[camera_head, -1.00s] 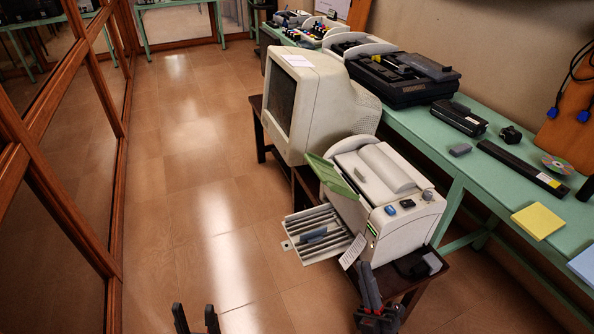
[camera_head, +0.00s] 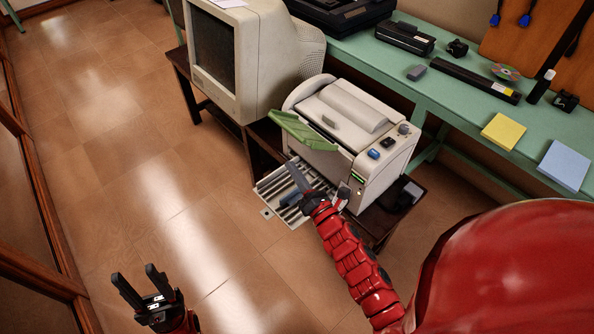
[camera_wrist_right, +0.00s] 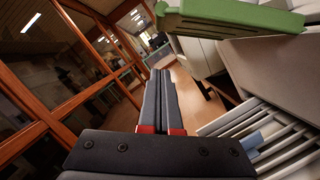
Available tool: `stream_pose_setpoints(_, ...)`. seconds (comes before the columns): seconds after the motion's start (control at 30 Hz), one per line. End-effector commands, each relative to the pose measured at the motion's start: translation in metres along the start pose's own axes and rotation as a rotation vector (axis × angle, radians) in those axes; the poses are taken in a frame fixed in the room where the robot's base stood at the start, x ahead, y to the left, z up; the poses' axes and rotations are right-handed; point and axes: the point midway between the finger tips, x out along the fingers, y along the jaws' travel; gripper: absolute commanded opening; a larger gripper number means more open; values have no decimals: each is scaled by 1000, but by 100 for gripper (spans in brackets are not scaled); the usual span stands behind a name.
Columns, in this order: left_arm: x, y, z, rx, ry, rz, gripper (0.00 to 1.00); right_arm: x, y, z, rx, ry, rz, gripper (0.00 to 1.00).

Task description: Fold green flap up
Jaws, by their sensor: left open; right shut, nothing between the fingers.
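The green flap (camera_head: 303,131) juts out from the upper front of the white printer (camera_head: 346,150), tilted outward above the open slatted tray (camera_head: 266,191). In the right wrist view the green flap (camera_wrist_right: 232,17) is at the top right, above and right of my fingers. My right gripper (camera_head: 296,174) is shut and empty, below the flap and over the tray, apart from the flap as far as I can see. It shows in the right wrist view too (camera_wrist_right: 161,76). My left gripper (camera_head: 139,280) is open and empty over the floor at the lower left.
A large beige monitor (camera_head: 234,62) stands behind the printer. The green table (camera_head: 448,105) along the wall holds a yellow pad (camera_head: 503,131), a blue pad (camera_head: 564,166) and black devices. A wood-framed glass wall (camera_wrist_right: 70,60) is left. Open floor lies left of the printer.

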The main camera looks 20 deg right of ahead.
Motion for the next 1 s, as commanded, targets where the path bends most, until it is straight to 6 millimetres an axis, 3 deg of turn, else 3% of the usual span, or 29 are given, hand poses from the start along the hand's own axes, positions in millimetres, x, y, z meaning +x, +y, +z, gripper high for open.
stream_pose_setpoints(0.1, 10, 0, -2, 0, 0, 0, 50, 29, 3, 3, 2, -1, 3, 0)
stream_pose_setpoints(0.27, 18, -1, -3, 0, 0, 0, 50, 59, 3, 4, 4, 0, 1, 0)
stream_pose_setpoints(0.5, 32, -2, -5, 0, 0, 0, 50, 63, 1, 34, 1, 1, 0, 0)
stream_pose_setpoints(1.0, 32, -2, -5, 0, 0, 0, 50, 64, 0, 39, 6, 0, 0, 0)
